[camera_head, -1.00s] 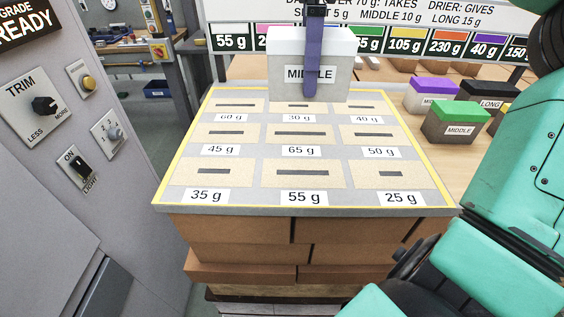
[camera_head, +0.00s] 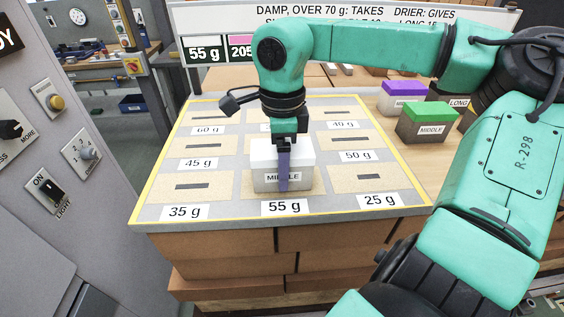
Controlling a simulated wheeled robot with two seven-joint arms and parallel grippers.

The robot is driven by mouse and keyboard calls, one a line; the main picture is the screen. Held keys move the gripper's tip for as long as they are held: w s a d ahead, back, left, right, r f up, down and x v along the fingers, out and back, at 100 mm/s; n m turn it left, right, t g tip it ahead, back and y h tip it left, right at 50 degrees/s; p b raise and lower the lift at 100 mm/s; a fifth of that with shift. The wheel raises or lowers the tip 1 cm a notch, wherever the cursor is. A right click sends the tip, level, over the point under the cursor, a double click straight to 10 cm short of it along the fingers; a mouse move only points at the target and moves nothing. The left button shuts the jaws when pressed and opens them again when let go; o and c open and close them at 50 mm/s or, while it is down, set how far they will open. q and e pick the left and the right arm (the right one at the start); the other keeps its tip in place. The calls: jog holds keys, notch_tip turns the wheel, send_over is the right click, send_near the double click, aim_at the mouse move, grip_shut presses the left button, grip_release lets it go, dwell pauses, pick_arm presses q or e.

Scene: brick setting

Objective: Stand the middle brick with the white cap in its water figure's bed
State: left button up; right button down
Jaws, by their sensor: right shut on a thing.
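The middle brick with the white cap (camera_head: 268,153) is grey-white with a MIDDLE label on its front. It is upright in my right gripper (camera_head: 284,165), with one purple finger down its near face; the other finger is hidden behind the brick. The brick is over the bed behind the 55 g label (camera_head: 284,207) and covers that bed's slot. I cannot tell whether its underside touches the bed. The 65 g label behind it is hidden. My left gripper is not in view.
Other labelled beds, such as 35 g (camera_head: 195,187), 25 g (camera_head: 368,177) and 45 g (camera_head: 197,145), lie bare around it. A green-capped middle brick (camera_head: 427,122) and a purple-capped brick (camera_head: 401,97) stand to the right. A chart board (camera_head: 203,50) stands behind, partly covered by my arm.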

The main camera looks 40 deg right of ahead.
jog(key=shift+f, duration=0.1)
grip_release()
jog(key=shift+s, duration=0.1)
notch_tip(320, 180, up, 12)
jog(key=shift+r, duration=0.2)
dwell(0.3)
